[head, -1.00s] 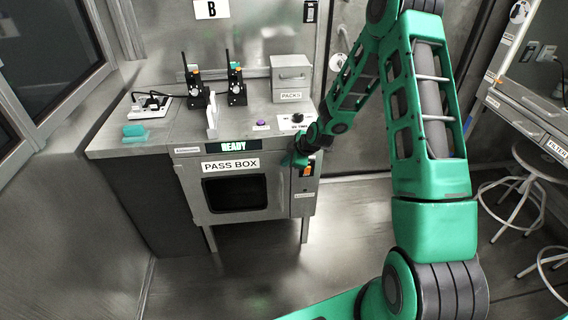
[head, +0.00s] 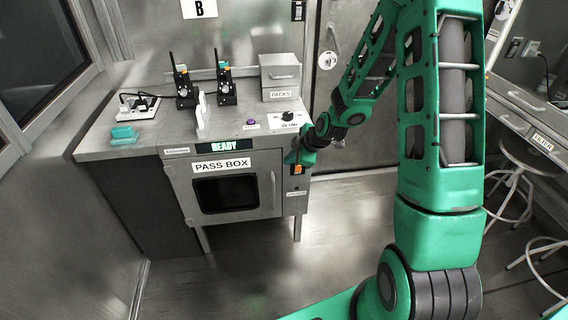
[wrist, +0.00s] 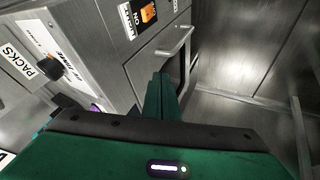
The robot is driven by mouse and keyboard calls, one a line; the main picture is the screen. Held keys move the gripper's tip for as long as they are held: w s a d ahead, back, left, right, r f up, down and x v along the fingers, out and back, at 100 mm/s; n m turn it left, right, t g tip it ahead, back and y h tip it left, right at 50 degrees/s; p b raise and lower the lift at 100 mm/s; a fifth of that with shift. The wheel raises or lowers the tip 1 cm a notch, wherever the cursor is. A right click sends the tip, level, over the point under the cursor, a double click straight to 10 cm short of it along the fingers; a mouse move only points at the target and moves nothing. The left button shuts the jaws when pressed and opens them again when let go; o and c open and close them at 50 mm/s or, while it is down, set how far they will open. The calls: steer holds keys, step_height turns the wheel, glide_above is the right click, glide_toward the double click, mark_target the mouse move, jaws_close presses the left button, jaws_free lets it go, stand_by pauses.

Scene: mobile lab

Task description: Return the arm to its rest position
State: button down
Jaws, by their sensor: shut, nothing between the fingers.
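My green arm reaches up from the bottom right of the head view and bends down toward the pass box (head: 263,200). My gripper (head: 296,158) hangs in front of the right part of the pass box, near its orange switch (head: 297,169). In the wrist view the green fingers of my gripper (wrist: 162,95) lie together with nothing held, below the orange switch (wrist: 148,13) and close to the door handle (wrist: 174,42). I cannot tell whether the fingers touch the box. The pass box door is shut and its display (head: 231,147) reads READY.
Two black radios (head: 184,88), a white upright piece (head: 203,115), a teal block (head: 124,135) and a PACKS drawer box (head: 281,76) stand on the counter (head: 105,152). Stools (head: 530,155) and a bench are at the right. The floor before the pass box is clear.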

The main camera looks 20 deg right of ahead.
steer(key=s+d+r+m+g+h, duration=0.2)
steer(key=s+d+r+m, duration=0.3)
steer(key=s, duration=0.4)
steer(key=s+d+r+m+g+h, duration=0.1)
steer(key=s+d+r+m+g, duration=0.1)
steer(key=s+d+r+m, duration=0.45)
steer(key=s+r+m+g, duration=0.1)
steer(key=s+r+m, duration=0.3)
steer(key=s, duration=0.7)
steer(key=s+r+m+g, duration=0.1)
steer(key=s+r+m, duration=0.3)
steer(key=s, duration=0.8)
steer(key=shift+s+a+g+y, duration=0.3)
steer(key=shift+a+g, duration=0.05)
steer(key=shift+g, duration=0.05)
steer(key=shift+w+f, duration=0.2)
steer(key=shift+w, duration=0.45)
